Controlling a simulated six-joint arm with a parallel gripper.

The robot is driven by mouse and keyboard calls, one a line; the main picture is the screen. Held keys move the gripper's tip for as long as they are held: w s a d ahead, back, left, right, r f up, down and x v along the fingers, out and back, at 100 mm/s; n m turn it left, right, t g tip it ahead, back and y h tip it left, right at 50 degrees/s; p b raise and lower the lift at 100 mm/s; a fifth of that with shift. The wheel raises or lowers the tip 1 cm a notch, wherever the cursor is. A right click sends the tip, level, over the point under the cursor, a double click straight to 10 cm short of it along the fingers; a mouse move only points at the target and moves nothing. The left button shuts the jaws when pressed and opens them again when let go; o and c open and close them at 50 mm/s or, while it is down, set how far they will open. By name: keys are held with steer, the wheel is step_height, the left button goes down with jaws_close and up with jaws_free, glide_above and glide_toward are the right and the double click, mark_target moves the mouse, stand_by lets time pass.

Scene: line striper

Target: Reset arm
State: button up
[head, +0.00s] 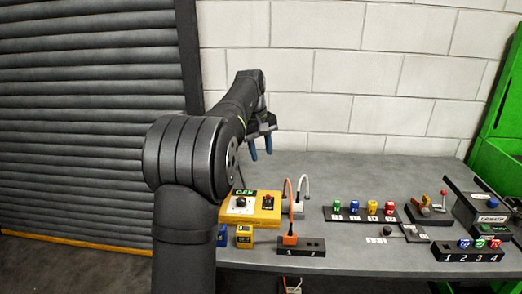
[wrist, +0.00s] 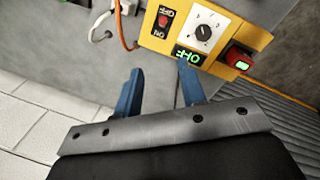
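My gripper (head: 261,149) is raised above the back left part of the grey table, in front of the white block wall. Its two blue fingers stand apart with nothing between them; they also show apart and empty in the wrist view (wrist: 158,88). Below it in the head view is a yellow control box (head: 250,209) with a dial, a red switch and a green display that reads OFF. The box also shows at the top of the wrist view (wrist: 176,43). The gripper touches nothing that I can see.
A black socket block (head: 302,250) with an orange plug stands at the table's front. A rack of coloured blocks (head: 362,215), a numbered rack (head: 468,255) and dark devices (head: 485,212) stand to the right. The table's back middle (head: 350,172) is clear. A green frame (head: 500,130) stands far right.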

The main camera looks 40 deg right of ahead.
mark_target(268, 199)
steer(key=shift+f, duration=0.1)
stand_by(0.3)
steer(key=d+f, duration=0.1)
steer(key=f, duration=1)
steer(key=d+f, duration=0.1)
steer(key=f, duration=0.5)
steer(key=shift+s+d+f, duration=0.1)
steer(key=shift+s+d, duration=0.2)
steer(key=shift+s, duration=0.05)
steer(key=shift+s+a+t+h, duration=0.1)
steer(key=shift+a+t+h, duration=0.05)
steer(key=shift+t+h, duration=0.35)
